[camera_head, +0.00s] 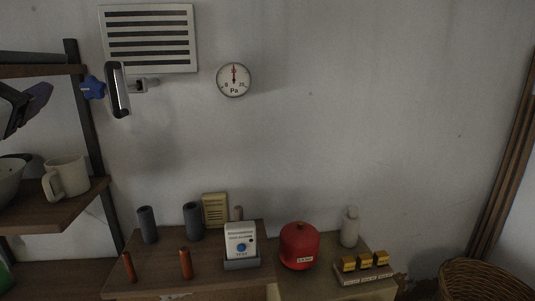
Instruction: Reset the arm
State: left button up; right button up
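A dark angular part (24,106), which looks like the end of my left arm with its gripper, comes in at the left edge. It is in front of the shelf unit, between the upper and lower boards. Its outer part is cut off by the frame, and its fingers cannot be made out clearly. I see nothing held in it. My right arm and gripper are not in view.
A mug (66,177) and a bowl (10,180) stand on the lower shelf board (75,215). A blue-knobbed wall fitting (118,90) is near the arm. Below, a cabinet top bears a white alarm box (241,241) and red canister (299,245).

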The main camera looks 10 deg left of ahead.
pick_arm(q)
jog(key=w+d+f+h+p, duration=0.15)
jog(key=d+f, duration=0.25)
jog(key=f, duration=0.5)
jog(key=w+d+f+h, duration=0.2)
jog(key=d+f+h, duration=0.15)
jog(key=f, duration=0.65)
jog(key=s+d+f+n+g, duration=0.1)
jog(key=d+f+g, duration=0.15)
jog(key=f, duration=0.95)
jog(key=s+d+f+g, duration=0.1)
jog(key=f+g, duration=0.2)
jog(key=f, duration=0.8)
jog(key=s+d+f+g+h+p, duration=0.1)
jog(key=s+f+g, duration=0.2)
jog(key=s+f, duration=0.35)
jog(key=s+f+g+p, duration=0.1)
jog(key=s+f+g, duration=0.25)
jog(key=f, duration=0.65)
jog(key=s+d+f+n+g, duration=0.1)
jog(key=s+f+g, duration=0.3)
jog(key=s+f, duration=0.7)
jog(key=s, duration=0.4)
jog(key=shift+s+d+f+h, duration=0.15)
jog(key=shift+s+f+h, duration=0.1)
jog(key=shift+h, duration=0.05)
